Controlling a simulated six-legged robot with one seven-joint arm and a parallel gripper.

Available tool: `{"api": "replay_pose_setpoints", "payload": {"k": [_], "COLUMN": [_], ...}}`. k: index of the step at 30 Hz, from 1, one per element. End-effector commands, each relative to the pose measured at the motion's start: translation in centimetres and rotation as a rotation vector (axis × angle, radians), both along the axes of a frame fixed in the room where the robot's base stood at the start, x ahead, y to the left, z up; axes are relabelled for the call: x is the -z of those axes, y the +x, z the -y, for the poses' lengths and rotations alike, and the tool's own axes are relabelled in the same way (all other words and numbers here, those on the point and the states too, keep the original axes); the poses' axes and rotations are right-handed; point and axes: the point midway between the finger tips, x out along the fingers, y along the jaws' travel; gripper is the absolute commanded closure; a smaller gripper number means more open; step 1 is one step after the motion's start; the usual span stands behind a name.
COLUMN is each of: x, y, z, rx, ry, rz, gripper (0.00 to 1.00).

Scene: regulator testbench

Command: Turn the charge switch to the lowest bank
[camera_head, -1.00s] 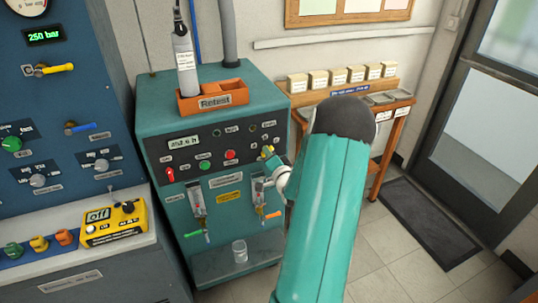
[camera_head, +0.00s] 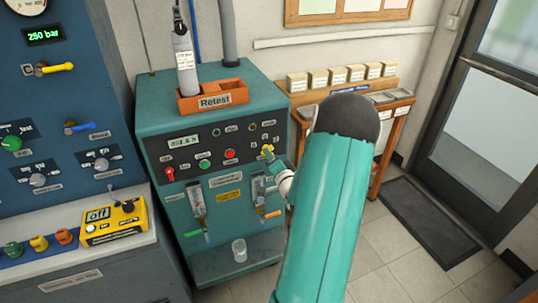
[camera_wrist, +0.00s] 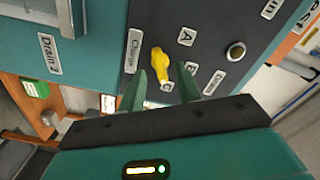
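The charge switch is a yellow knob (camera_wrist: 159,65) on the dark panel of the teal machine, beside the "Charge" label (camera_wrist: 133,50). It also shows in the head view as a small yellow spot (camera_head: 267,151), partly hidden by my arm. In the wrist view its narrower end points toward a letter plate (camera_wrist: 167,87), seemingly C, partly covered. An "A" plate (camera_wrist: 186,37) lies on its other side. My gripper (camera_wrist: 158,68) is open, with one green finger on each side of the knob. Gaps show beside the knob; I cannot tell whether either finger touches it.
A round button (camera_wrist: 236,51) and a "Drain" plate (camera_wrist: 48,54) are near the switch. In the head view, a red switch (camera_head: 170,174) and red button (camera_head: 230,154) sit left on the same panel. An orange "Retest" tray (camera_head: 238,92) with a cylinder is on top.

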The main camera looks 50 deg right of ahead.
Motion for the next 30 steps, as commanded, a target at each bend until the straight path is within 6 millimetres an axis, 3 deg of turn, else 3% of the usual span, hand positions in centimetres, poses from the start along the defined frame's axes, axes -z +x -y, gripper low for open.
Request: {"api": "replay_pose_setpoints", "payload": {"k": [9, 15, 30], "x": [0.0, 0.0, 0.0], "y": [-6.2, -8.9, -9.8], "z": [-3.6, -5.3, -5.9], "rx": [0.001, 0.001, -0.001], "ry": [0.002, 0.002, 0.001], "rz": [-0.002, -0.001, 0.000], "gripper": [0.66, 0.66, 0.66]}}
